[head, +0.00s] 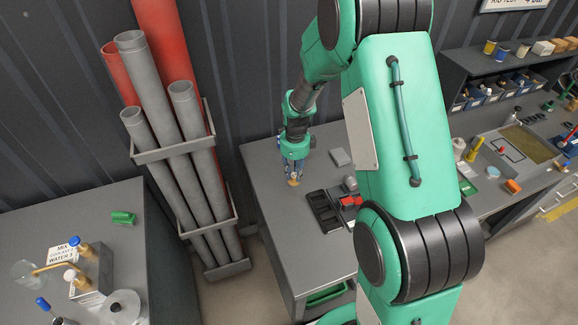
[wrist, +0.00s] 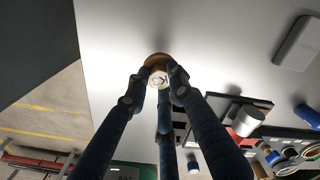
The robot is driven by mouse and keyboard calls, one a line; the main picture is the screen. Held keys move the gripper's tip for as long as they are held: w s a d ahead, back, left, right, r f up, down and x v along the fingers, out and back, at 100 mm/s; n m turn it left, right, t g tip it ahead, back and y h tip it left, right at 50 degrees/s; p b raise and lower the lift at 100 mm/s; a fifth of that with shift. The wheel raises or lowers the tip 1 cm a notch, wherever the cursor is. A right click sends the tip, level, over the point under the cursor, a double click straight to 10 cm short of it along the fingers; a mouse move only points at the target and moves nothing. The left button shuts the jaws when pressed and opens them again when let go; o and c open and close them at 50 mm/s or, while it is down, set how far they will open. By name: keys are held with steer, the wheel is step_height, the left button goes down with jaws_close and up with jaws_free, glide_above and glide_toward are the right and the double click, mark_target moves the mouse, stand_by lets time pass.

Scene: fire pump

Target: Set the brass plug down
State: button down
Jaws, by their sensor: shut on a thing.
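The brass plug (head: 293,182) is at the tips of my gripper (head: 292,172), over the left part of the grey bench (head: 268,160). In the wrist view the plug (wrist: 156,58) shows as a round brass piece with a pale marked face, between the dark fingers of my gripper (wrist: 157,80). The fingers are shut on it. I cannot tell whether its underside touches the bench top.
A black compartment tray (head: 322,212) with a red part (head: 350,201) lies right of the plug. A grey block (head: 340,157) lies behind. The bench's left edge is near; the top around the plug is clear. Pipes (head: 180,150) stand left.

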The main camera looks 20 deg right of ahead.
steer(key=w, duration=0.5)
steer(key=w+d, duration=0.1)
steer(key=w, duration=0.2)
steer(key=shift+f, duration=0.35)
steer(key=shift+f, duration=0.1)
steer(key=shift+f+b, duration=0.35)
steer(key=shift+f, duration=1.35)
steer(key=shift+f, duration=0.15)
steer(key=c, duration=1.5)
jaws_free()
step_height(320, 180, up, 12)
steer(key=shift+r+p, duration=0.2)
steer(key=shift+p, duration=0.35)
